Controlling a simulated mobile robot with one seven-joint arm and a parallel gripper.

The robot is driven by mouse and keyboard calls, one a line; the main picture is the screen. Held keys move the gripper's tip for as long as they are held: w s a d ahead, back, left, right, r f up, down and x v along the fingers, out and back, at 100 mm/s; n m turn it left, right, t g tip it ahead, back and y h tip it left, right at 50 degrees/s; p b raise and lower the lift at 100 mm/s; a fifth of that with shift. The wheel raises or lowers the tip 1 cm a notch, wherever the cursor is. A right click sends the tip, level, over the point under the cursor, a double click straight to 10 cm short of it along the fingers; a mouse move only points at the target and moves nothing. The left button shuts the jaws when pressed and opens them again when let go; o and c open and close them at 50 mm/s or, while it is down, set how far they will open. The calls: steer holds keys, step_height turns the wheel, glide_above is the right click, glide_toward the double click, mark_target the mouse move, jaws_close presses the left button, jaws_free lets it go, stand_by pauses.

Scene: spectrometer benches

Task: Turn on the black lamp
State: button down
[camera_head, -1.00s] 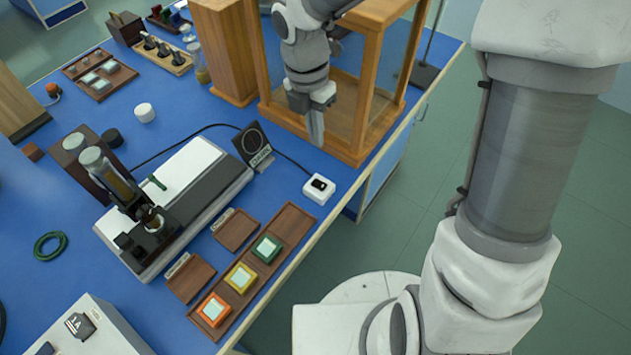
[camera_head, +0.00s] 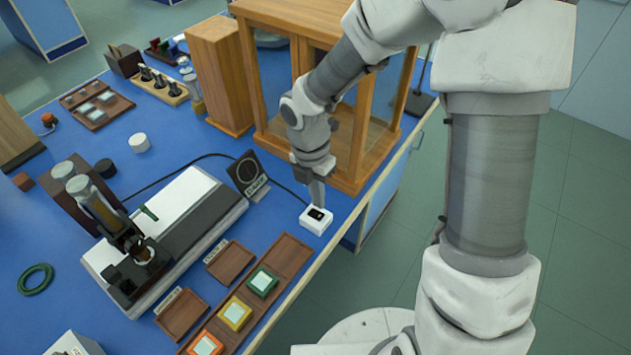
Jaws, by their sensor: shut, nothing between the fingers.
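A small white switch box (camera_head: 316,220) with a black rocker on top sits near the bench's right edge. A black cable runs from it, passes behind a black upright panel (camera_head: 247,174) with a round face and a label, and goes on toward the instrument at left. That panel may be the black lamp; no glow shows on it. My gripper (camera_head: 318,202) is shut and empty, pointing down with its tips at the black rocker. I cannot tell whether they touch it. The fingers partly hide the rocker.
A wood-framed glass case (camera_head: 372,150) stands right behind my gripper. A white and black instrument (camera_head: 175,220) lies to the left. Wooden trays with coloured tiles (camera_head: 235,313) lie in front. Free blue bench surrounds the switch box.

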mark_target(320, 216)
steer(key=shift+s+d+f+b, duration=0.1)
steer(key=shift+f+b, duration=0.05)
steer(key=shift+f, duration=0.8)
steer(key=shift+s+d+f+b, duration=0.1)
steer(key=shift+f+b, duration=0.05)
steer(key=shift+f, duration=0.75)
steer(key=shift+f, duration=0.15)
steer(key=shift+w, duration=0.1)
steer(key=shift+w+a+r+p, duration=0.2)
steer(key=shift+w+a+p, duration=0.2)
steer(key=shift+a, duration=0.15)
steer(key=shift+r, duration=0.1)
